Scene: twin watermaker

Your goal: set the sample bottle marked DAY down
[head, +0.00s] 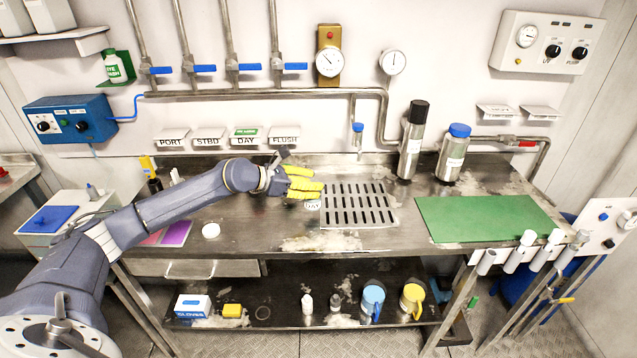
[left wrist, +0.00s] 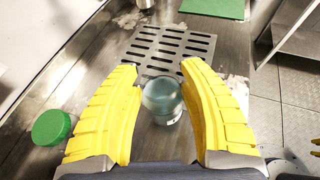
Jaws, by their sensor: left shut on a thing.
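My left gripper (head: 314,188) reaches over the steel bench from the left, its yellow fingers just left of the slotted drain grate (head: 360,204). It is shut on the sample bottle marked DAY (head: 312,205), whose label shows below the fingers. In the left wrist view the clear, pale blue-grey bottle (left wrist: 162,98) stands between the two yellow fingers (left wrist: 162,112), short of the grate (left wrist: 170,52). It looks upright and uncapped. It is low over the bench; I cannot tell whether its base touches.
A green cap (left wrist: 52,127) lies left of the fingers in the left wrist view. A green mat (head: 485,219) covers the right side. Labelled wall shelves (head: 245,140) hang behind.

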